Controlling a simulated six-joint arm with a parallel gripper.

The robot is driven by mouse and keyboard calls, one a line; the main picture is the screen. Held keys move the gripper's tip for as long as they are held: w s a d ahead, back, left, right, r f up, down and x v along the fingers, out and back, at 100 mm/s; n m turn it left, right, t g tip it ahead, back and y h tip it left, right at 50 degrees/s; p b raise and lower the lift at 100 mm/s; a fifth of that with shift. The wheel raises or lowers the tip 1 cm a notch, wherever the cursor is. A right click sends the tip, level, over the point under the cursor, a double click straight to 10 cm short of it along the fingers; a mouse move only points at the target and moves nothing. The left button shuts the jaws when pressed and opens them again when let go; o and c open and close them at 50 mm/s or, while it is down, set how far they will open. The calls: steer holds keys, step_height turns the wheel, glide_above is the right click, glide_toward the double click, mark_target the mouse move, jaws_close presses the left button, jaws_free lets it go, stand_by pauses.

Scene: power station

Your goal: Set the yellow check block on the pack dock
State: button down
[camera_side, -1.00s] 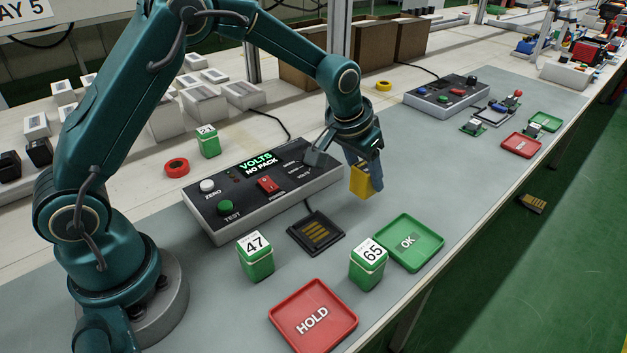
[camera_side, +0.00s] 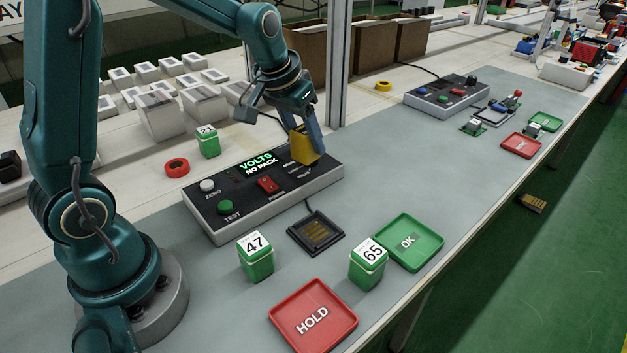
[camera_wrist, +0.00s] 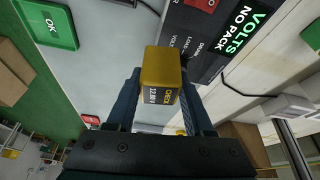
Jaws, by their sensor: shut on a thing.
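The yellow check block (camera_side: 303,146) is held between the fingers of my gripper (camera_side: 308,137), above the right end of the tester box. In the wrist view the yellow block (camera_wrist: 160,82) sits between the two fingers of my gripper (camera_wrist: 160,100), with printed text on one face. The pack dock (camera_side: 297,236) is a dark square pad with gold contact strips, lying empty on the grey mat in front of the tester. The block is apart from the dock, up and behind it.
The tester (camera_side: 224,211) shows "VOLTS NO PACK". Green packs 47 (camera_side: 257,262) and 65 (camera_side: 366,270) stand near the dock. Green pack 21 (camera_side: 207,146) stands behind. The OK tray (camera_side: 431,258) and HOLD tray (camera_side: 336,289) lie in front. A red tape roll (camera_side: 176,168) is behind the tester.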

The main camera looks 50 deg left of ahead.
steer(key=s+d+f+m, duration=0.1)
steer(key=s+d+m, duration=0.1)
steer(key=s+d, duration=0.5)
steer(key=shift+h, duration=0.3)
steer(key=shift+w+d+f, duration=0.3)
steer(key=shift+f, duration=0.7)
steer(key=shift+w+d+f, duration=0.3)
steer(key=shift+d+f, duration=0.05)
steer(key=shift+f, duration=0.7)
steer(key=shift+w+d+f, duration=0.3)
steer(key=shift+f, duration=0.7)
steer(key=shift+f, duration=0.65)
steer(key=shift+c, duration=1)
jaws_free()
